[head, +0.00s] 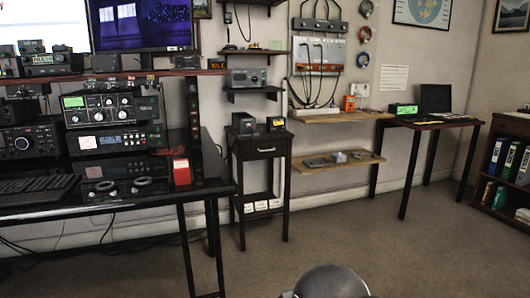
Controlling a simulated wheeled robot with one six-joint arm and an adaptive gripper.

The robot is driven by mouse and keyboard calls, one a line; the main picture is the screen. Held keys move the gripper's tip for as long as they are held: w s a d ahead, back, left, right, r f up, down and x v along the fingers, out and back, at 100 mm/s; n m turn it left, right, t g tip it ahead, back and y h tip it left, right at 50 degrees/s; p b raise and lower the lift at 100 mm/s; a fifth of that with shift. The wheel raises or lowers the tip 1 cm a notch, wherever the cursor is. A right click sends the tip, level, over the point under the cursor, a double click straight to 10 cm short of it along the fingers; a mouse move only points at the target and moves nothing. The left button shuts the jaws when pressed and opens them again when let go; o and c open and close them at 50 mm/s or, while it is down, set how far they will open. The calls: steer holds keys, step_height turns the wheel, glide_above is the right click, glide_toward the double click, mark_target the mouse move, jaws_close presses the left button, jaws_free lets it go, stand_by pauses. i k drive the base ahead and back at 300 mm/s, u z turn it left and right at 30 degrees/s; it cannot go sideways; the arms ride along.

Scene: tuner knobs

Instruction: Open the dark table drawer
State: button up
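The dark side table (285,168) stands against the wall in the middle of the head view, right of the long desk. Its single drawer (252,150) is at the top, below the tabletop, and its front looks flush and shut. A small pale knob or pull (266,150) shows near the middle of the drawer front. My gripper is not in view. A rounded dark grey part at the bottom edge looks like part of my arm, well in front of the table and apart from it.
Two small boxes (276,125) stand on the side table. The long black desk (212,188) with radios is at left, its legs near the table. A low wooden shelf (345,163) is to the right. The carpet (310,240) in front is clear.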

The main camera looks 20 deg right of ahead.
mark_target(277, 147)
steer(key=z, duration=0.3)
steer(key=i, duration=1.8)
steer(key=u, duration=0.25)
